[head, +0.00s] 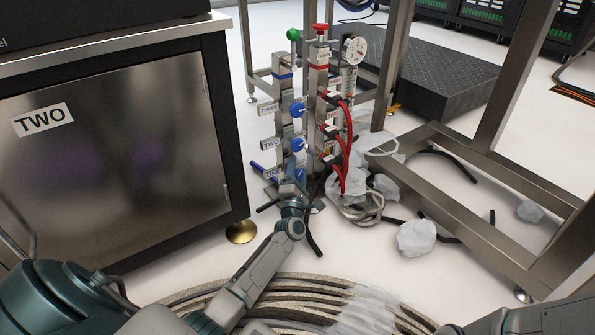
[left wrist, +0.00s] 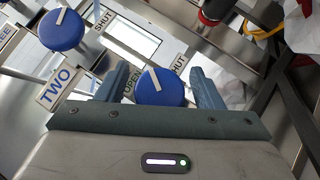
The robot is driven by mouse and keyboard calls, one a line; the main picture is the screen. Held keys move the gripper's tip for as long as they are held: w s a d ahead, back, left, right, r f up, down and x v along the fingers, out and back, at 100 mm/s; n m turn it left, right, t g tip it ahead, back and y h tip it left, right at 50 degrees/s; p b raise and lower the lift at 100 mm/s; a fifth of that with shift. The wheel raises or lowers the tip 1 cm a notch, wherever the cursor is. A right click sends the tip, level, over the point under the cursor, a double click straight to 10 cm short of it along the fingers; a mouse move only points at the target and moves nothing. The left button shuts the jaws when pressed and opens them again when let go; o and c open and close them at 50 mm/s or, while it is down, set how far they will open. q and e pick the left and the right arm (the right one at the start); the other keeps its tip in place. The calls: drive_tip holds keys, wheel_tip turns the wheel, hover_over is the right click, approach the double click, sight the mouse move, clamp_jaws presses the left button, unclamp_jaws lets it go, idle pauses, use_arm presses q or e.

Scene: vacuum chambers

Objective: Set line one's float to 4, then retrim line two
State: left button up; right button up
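In the head view, blue knobs sit on a steel post (head: 283,95) with a blue band, beside plates lettered TWO (head: 270,144) and, lower, what looks like ONE (head: 271,174). My left gripper (head: 291,182) is at the lowest knob (head: 301,176). In the left wrist view its open fingers stand either side of that blue knob (left wrist: 160,87), with gaps visible. The knob has a white pointer line and OPEN and SHUT plates. Another blue knob (left wrist: 62,30) lies upper left, by the TWO plate. A clear tube (head: 348,80) stands below the gauge; its float reading is too small to tell. My right gripper is out of frame.
A red-banded post (head: 319,80) with red hoses (head: 342,160) stands close right of the knobs, with a round gauge (head: 354,49) above. Cabinet TWO (head: 120,170) is at left. Crumpled wrap (head: 416,238), dark hoses and a steel frame (head: 470,215) occupy the right floor.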

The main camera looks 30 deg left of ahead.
use_arm(q)
drive_tip(key=shift+s+d+p, duration=0.15)
drive_tip(key=shift+s+p, duration=0.15)
drive_tip(key=shift+s, duration=0.05)
drive_tip(key=p+v, duration=0.4)
drive_tip(key=v, duration=0.6)
drive_tip(key=shift+f, duration=0.15)
